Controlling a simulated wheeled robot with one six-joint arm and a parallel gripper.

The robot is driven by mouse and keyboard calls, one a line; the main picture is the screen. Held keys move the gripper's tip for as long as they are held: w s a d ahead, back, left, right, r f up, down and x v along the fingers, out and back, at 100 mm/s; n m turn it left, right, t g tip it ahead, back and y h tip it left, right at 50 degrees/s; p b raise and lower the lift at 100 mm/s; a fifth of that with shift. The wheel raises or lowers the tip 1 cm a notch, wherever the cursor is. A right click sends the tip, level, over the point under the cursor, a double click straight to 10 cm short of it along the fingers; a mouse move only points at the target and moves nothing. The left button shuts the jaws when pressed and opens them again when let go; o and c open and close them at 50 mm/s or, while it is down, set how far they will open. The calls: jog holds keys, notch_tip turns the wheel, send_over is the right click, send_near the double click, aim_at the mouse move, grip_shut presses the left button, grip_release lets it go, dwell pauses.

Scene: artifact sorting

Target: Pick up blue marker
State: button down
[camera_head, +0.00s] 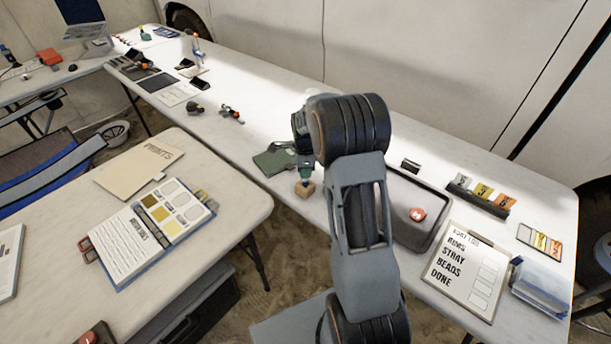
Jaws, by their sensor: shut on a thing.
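My gripper (305,176) hangs over the near edge of the long white table, left of my arm. It is shut on a small teal and brown object (305,188), whose brown lower end shows below the fingers. I cannot tell what this object is, or whether it touches the table. My arm hides part of the table behind it. I cannot make out a blue marker for certain anywhere in view.
A green cloth (270,163) lies left of my gripper. A dark tray (440,223) with a red round item (417,214) is to the right, near a clipboard (464,270). A notebook (150,222) and folder (147,167) lie on the nearer table. Sandy floor separates the tables.

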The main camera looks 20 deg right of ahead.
jog(key=shift+r, duration=0.6)
notch_tip(320, 180, up, 2)
jog(key=shift+r, duration=0.1)
jog(key=s+a+r+b, duration=0.1)
jog(key=s+a+r, duration=0.4)
jog(key=s+r, duration=0.4)
jog(key=s, duration=0.4)
jog(key=shift+r, duration=0.3)
